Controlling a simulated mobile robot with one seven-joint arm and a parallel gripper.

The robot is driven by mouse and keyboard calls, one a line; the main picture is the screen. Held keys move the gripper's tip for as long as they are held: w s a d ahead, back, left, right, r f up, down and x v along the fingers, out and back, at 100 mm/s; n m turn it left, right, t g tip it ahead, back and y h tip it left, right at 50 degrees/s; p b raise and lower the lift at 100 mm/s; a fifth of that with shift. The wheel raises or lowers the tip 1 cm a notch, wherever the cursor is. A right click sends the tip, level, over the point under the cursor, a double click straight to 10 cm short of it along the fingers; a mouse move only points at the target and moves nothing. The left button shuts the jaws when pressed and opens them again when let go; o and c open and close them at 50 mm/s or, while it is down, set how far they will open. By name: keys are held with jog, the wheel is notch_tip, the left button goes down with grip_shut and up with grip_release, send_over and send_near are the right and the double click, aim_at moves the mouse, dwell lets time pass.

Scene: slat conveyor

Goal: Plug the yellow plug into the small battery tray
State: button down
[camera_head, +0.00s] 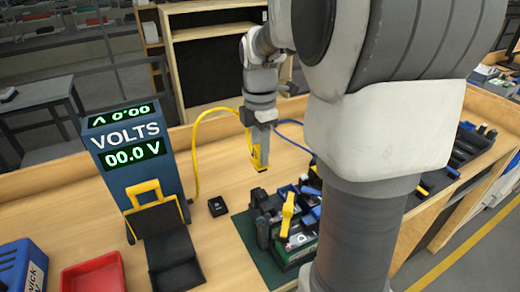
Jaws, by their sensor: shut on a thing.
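My gripper (259,160) points down above the bench, shut on the yellow plug (262,158). A yellow cable (198,140) runs from near the plug, arches left and drops beside the blue voltmeter. Below and to the right, dark battery trays (266,232) stand on a green mat (241,223), with blue and yellow parts on top. The plug is above these trays and apart from them. My arm hides their right side, and I cannot tell which one is the small battery tray.
The blue voltmeter (124,182) reads 00.0 V. A black stand with a yellow clamp (143,188), a small black box (217,206), a red bin (93,274) and a blue case (22,268) are on the bench. A blue cable (291,123) passes behind the gripper. Bare wood lies left of the mat.

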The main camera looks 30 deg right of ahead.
jog(key=n+p, duration=0.2)
jog(key=n, duration=0.4)
jog(key=shift+r, duration=0.1)
jog(key=n+p, duration=0.2)
jog(key=n, duration=0.4)
jog(key=shift+n, duration=0.4)
jog(key=n+p, duration=0.1)
jog(key=p, duration=0.2)
jog(key=shift+r, duration=0.15)
jog(key=shift+d+n+p, duration=0.1)
jog(key=shift+n+p, duration=0.2)
jog(key=shift+p, duration=0.45)
jog(key=shift+p, duration=0.85)
jog(key=n+p, duration=0.1)
jog(key=p, duration=0.3)
jog(key=shift+n, duration=0.4)
jog(key=shift+p, duration=0.5)
